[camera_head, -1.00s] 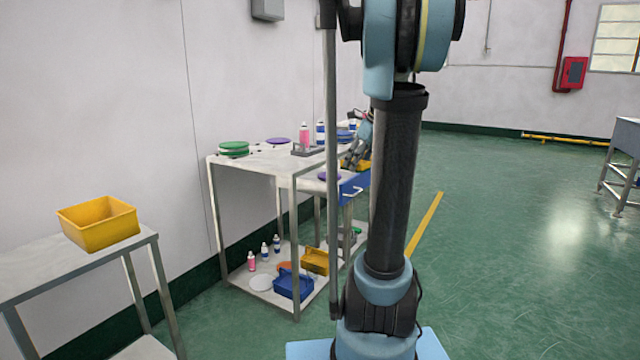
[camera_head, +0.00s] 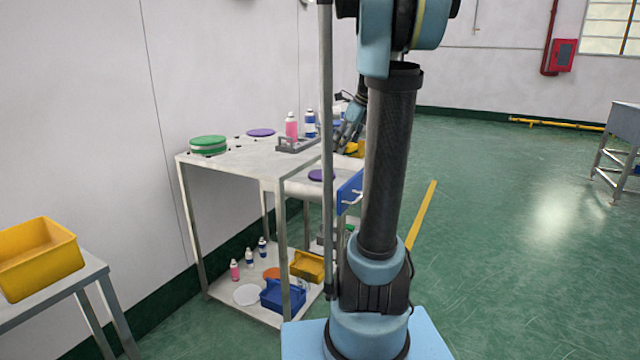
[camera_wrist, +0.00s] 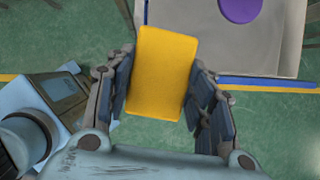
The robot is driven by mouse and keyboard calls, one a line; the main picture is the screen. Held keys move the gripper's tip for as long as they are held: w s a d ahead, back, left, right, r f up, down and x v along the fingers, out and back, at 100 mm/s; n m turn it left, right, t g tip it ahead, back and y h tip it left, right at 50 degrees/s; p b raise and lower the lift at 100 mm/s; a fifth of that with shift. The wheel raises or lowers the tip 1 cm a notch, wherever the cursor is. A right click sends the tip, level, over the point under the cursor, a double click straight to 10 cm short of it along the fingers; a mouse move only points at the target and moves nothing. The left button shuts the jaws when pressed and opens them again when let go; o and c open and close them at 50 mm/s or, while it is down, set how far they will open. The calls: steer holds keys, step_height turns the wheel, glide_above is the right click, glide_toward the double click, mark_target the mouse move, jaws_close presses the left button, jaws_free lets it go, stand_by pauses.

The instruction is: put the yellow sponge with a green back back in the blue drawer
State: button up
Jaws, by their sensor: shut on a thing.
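The yellow sponge (camera_wrist: 162,72) is held between the two fingers of my gripper (camera_wrist: 161,95) in the wrist view. Only its yellow face shows there; its green back is hidden. In the head view, my gripper (camera_head: 346,138) is small and partly behind my arm, with a bit of the yellow sponge (camera_head: 355,148) by it. The blue drawer (camera_head: 349,191) is pulled out from the near end of the white workbench, its blue front with a pale handle facing right. In the wrist view the blue drawer (camera_wrist: 268,83) lies beyond the sponge, with a purple disc inside.
The workbench top (camera_head: 240,165) carries a green lidded stack (camera_head: 208,145), a pink bottle (camera_head: 291,126) and a purple disc. Its lower shelf holds a blue bin (camera_head: 283,297) and a yellow bin (camera_head: 307,266). A yellow tray (camera_head: 38,258) stands on a table at left. Floor at right is open.

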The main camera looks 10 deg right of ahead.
steer(key=shift+w+a, duration=0.1)
steer(key=shift+a, duration=0.05)
steer(key=shift+w, duration=0.1)
steer(key=w+a+f+n, duration=0.2)
steer(key=w+a+f, duration=0.3)
steer(key=w+f, duration=0.6)
steer(key=shift+g+y, duration=0.3)
steer(key=shift+w+d+f, duration=0.1)
steer(key=shift+f, duration=2.4)
steer(key=shift+w+d+f, duration=0.1)
steer(key=shift+f, duration=2.4)
steer(key=shift+f, duration=0.1)
steer(key=o, duration=1)
